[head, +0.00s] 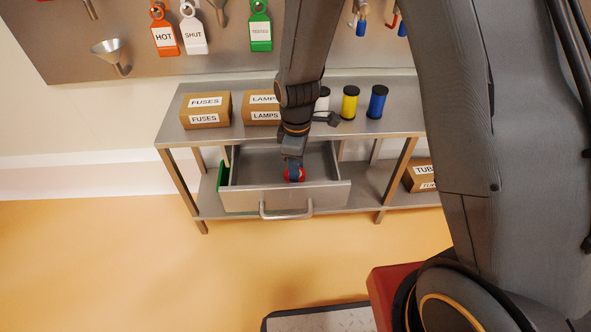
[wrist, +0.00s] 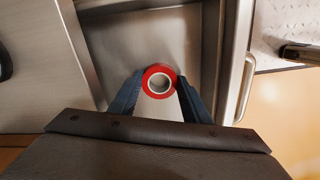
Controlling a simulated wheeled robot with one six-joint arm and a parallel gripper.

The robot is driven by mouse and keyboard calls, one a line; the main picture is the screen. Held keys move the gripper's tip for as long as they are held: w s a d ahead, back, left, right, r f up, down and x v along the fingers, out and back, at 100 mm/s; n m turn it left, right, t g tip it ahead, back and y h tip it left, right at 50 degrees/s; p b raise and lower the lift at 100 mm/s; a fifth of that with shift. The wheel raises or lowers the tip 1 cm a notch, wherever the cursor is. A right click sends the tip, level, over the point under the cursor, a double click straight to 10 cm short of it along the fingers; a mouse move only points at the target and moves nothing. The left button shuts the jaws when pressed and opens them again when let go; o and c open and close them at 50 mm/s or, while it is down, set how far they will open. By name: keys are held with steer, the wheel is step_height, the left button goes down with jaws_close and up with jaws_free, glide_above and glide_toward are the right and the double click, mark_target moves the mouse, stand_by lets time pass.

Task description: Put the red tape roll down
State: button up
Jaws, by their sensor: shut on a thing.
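The red tape roll (wrist: 148,81) is a red ring with a pale core, between the two fingers of my gripper (wrist: 157,88) in the wrist view. My gripper is shut on it. In the head view the red roll (head: 299,174) shows at the tip of my gripper (head: 294,176), inside the open drawer (head: 262,201) of the metal bench. The drawer's bare floor lies around and beyond the roll. I cannot tell whether the roll touches the drawer floor.
A TUBE box (head: 419,176) is on the lower shelf. The drawer handle (head: 286,213) sticks out in front.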

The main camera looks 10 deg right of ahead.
steer(key=o, duration=0.8)
steer(key=shift+c, duration=0.2)
step_height(320, 180, up, 12)
steer(key=p, duration=0.4)
steer(key=s+r+m, duration=0.5)
steer(key=s+r, duration=0.2)
steer(key=s, duration=0.3)
steer(key=s+r+m, duration=0.5)
steer(key=s+r, duration=0.2)
steer(key=s, duration=0.4)
steer(key=shift+d+r+y, duration=0.15)
steer(key=shift+r+y, duration=0.15)
steer(key=shift+r, duration=0.05)
